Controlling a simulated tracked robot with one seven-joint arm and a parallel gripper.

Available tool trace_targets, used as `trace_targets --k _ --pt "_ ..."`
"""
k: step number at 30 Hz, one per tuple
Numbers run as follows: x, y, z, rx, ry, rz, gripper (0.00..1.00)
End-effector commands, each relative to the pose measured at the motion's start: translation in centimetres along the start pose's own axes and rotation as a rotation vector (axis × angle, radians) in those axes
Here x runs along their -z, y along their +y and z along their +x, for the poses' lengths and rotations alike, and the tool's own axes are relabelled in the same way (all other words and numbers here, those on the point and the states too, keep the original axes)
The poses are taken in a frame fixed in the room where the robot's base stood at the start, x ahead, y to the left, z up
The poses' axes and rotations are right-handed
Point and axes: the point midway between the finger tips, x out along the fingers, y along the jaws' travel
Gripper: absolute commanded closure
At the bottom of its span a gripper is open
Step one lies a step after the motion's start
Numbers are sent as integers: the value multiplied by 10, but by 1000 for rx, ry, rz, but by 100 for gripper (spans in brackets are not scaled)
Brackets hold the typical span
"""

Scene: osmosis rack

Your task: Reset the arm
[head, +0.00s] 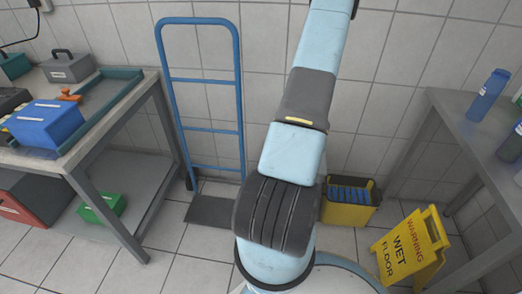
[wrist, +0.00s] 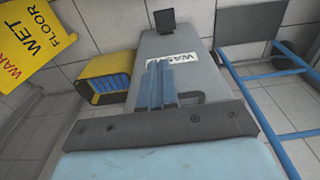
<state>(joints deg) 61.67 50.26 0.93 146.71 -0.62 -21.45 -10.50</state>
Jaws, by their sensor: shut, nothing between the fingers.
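My light-blue arm (head: 292,150) rises from the bottom middle of the head view and leaves it at the top edge. My gripper is outside the head view. In the wrist view my gripper (wrist: 161,82) shows its two thin grey-blue fingers close together, shut and empty. Behind the fingers is a grey bin-like box (wrist: 185,48) with a white label, partly covered by the fingers and the gripper body. I cannot tell whether the fingers touch it; they look apart from it.
A blue hand truck (head: 200,78) leans at the wall. A yellow bin (head: 345,214) with blue contents and a yellow wet-floor sign (head: 408,248) stand at right. A left bench (head: 125,98) carries a blue box (head: 44,122). A right table (head: 455,115) carries bottles.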

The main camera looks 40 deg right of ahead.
Motion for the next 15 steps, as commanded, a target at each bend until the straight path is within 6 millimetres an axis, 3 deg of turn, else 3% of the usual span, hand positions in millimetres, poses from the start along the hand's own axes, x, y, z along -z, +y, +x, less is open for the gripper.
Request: trace_targets --k 8,11,15 --pt "3 -1 -3 -1 3 -3 100" --pt "13 -7 -14 -2 16 -23 100" --pt "34 -25 -44 -4 42 -73 100"
